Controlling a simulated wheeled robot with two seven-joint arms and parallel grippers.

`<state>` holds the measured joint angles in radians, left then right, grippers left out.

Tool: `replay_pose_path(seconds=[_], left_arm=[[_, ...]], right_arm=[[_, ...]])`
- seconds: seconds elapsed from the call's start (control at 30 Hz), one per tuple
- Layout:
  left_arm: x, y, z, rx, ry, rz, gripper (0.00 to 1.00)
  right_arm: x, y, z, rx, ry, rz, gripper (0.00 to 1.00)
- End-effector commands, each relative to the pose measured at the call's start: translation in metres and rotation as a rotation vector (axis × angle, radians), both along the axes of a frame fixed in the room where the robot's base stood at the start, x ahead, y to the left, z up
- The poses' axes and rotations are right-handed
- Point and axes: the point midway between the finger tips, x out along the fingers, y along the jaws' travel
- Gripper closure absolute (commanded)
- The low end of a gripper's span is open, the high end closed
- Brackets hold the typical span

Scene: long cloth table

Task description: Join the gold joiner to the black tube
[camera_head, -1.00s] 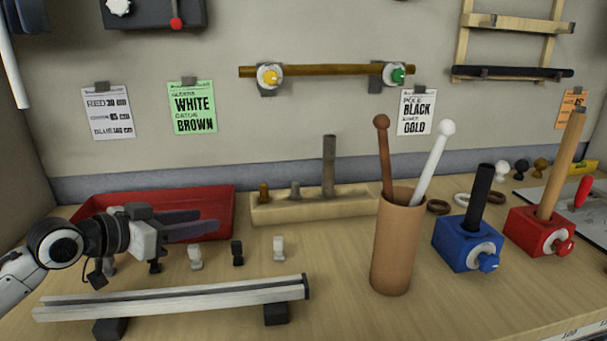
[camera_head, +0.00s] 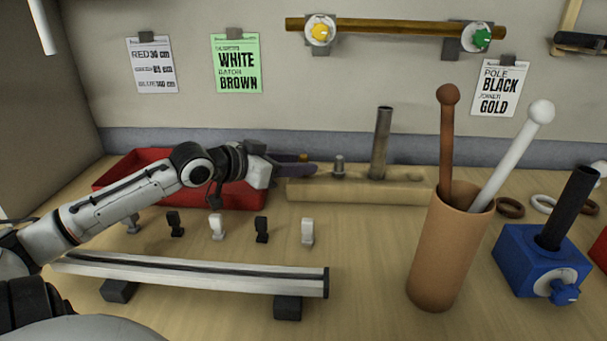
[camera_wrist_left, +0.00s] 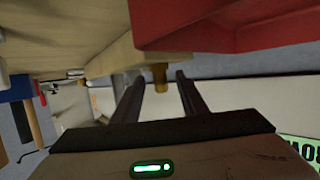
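The gold joiner (camera_head: 304,158) stands at the left end of a wooden block (camera_head: 350,190), partly hidden in the head view by my left gripper (camera_head: 298,169). In the left wrist view, my two dark fingers are apart, and the gold joiner (camera_wrist_left: 160,76) shows in the gap between them. I cannot tell whether the fingers reach around it; they do not look closed on it. The black tube (camera_head: 569,205) stands slightly tilted in a blue vise (camera_head: 528,262) at the right. My right gripper is not in view.
A grey joiner (camera_head: 339,166) and a tall grey post (camera_head: 381,143) stand on the same block. A red tray (camera_head: 130,178) lies behind my left arm. A brown cup (camera_head: 450,250) with two rods stands between block and vise. A metal rail (camera_head: 200,275) lies in front.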

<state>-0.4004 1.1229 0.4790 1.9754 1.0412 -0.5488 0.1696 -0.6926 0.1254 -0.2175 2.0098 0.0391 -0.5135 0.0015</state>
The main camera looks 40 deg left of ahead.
Motion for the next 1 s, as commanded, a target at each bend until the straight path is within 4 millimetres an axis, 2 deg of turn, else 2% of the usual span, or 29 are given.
replay_pose_path(seconds=[0.2, 0.53, 0.77, 1.0], left_arm=[[0.019, -0.002, -0.007, 0.002, -0.002, -0.001, 0.61], [0.022, -0.002, -0.008, 0.000, 0.000, 0.000, 0.61], [0.022, -0.002, -0.009, 0.000, 0.001, 0.000, 0.98], [0.022, -0.002, -0.009, -0.001, 0.002, 0.000, 1.00]], right_arm=[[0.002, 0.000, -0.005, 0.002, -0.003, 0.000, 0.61], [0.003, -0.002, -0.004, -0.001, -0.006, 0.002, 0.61], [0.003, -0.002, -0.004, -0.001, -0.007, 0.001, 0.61], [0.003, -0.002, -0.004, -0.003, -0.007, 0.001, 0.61]])
